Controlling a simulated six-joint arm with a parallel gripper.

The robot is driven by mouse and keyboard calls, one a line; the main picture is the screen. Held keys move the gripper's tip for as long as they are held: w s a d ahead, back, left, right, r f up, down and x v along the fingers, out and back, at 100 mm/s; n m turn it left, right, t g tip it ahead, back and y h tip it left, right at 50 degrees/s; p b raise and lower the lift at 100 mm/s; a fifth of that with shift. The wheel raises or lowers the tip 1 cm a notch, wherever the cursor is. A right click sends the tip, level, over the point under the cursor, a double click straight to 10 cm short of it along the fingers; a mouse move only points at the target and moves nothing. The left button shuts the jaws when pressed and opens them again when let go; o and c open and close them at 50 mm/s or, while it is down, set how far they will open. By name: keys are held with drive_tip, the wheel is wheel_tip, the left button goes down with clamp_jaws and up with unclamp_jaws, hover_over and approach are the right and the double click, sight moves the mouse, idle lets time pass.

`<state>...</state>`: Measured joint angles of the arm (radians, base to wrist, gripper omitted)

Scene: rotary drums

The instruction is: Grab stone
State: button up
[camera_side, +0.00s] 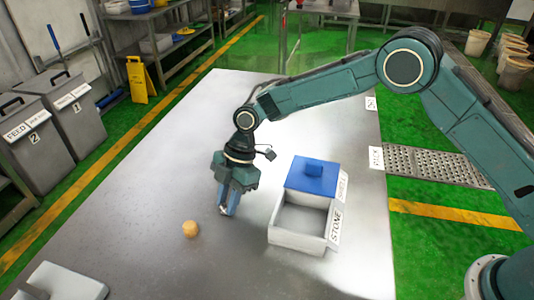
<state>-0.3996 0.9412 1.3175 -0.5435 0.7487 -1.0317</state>
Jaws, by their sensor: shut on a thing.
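My gripper (225,210) points down over the metal table, left of the white box. It is shut on a small greyish thing, the stone (224,211), low near the table top. The fingers hide most of the stone, and I cannot tell whether it touches the table. The white box (296,242) has an open front compartment labelled STONE, which looks empty.
A round tan-orange lump (190,229) lies on the table (150,190), left of and nearer than my gripper. A pale flat object (65,283) is at the near left corner. The table between is clear. Labelled grey bins (70,112) stand on the floor at left.

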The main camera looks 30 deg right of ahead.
wheel_tip(320, 180, up, 20)
drive_tip(key=shift+f, duration=0.15)
idle(0.5)
